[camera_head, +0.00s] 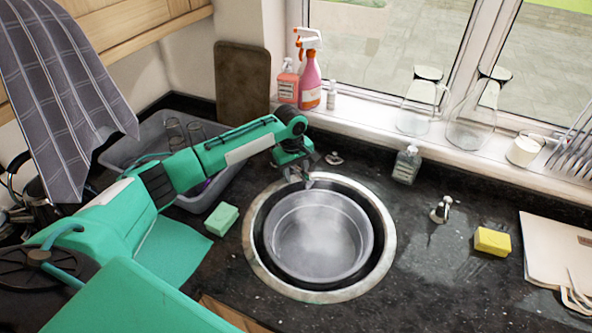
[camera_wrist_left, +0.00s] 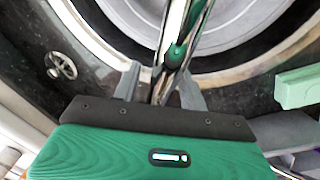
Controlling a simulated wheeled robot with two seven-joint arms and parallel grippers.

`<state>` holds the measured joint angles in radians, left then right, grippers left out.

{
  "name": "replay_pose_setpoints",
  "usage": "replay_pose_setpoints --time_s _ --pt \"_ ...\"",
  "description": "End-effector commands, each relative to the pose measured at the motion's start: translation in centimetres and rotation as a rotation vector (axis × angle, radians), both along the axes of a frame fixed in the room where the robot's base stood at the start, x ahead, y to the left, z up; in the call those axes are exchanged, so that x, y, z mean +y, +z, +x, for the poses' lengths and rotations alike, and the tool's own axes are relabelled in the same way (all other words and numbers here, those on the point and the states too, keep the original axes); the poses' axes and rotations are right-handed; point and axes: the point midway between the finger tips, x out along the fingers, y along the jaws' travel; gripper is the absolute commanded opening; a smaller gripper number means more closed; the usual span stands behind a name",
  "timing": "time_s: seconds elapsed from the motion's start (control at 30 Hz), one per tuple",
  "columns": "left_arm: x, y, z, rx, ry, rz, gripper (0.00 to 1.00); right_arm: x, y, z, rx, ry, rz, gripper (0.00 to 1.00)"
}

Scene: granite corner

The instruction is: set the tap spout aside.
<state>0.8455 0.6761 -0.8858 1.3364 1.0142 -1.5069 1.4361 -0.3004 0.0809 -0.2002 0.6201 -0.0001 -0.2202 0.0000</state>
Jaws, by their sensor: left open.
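The chrome tap spout (camera_wrist_left: 194,28) runs up through the left wrist view, from between my left fingers out over the sink. In the head view only a small bit of the spout (camera_head: 309,181) shows below my gripper, at the back rim of the sink. My left gripper (camera_head: 300,174) is at the spout's base end. Its open fingers (camera_wrist_left: 160,82) are on either side of the spout; I cannot tell whether they touch it. The round sink (camera_head: 256,262) holds a grey basin (camera_head: 320,240) under the spout. My right gripper is not in view.
A soap bottle (camera_head: 407,165) is behind the sink. A green sponge (camera_head: 222,219) and grey tub (camera_head: 125,152) are left, a yellow sponge (camera_head: 492,241) right. The counter right of the sink has free room.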

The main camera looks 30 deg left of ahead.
Motion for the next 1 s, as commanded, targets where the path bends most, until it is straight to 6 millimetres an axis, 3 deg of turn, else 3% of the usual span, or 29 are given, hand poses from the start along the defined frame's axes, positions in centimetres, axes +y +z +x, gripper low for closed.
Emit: replay_pose_setpoints --time_s 0.37,0.6,1.0 --pt "0.0 -0.8 0.0 -0.001 0.0 0.001 0.43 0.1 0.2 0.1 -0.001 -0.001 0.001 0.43" --pt "0.0 -0.7 0.0 -0.001 0.0 0.001 0.0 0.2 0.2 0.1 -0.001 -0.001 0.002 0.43" --pt "-0.8 -0.7 1.1 -0.002 0.013 -0.003 0.0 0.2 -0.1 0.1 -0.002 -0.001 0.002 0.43"
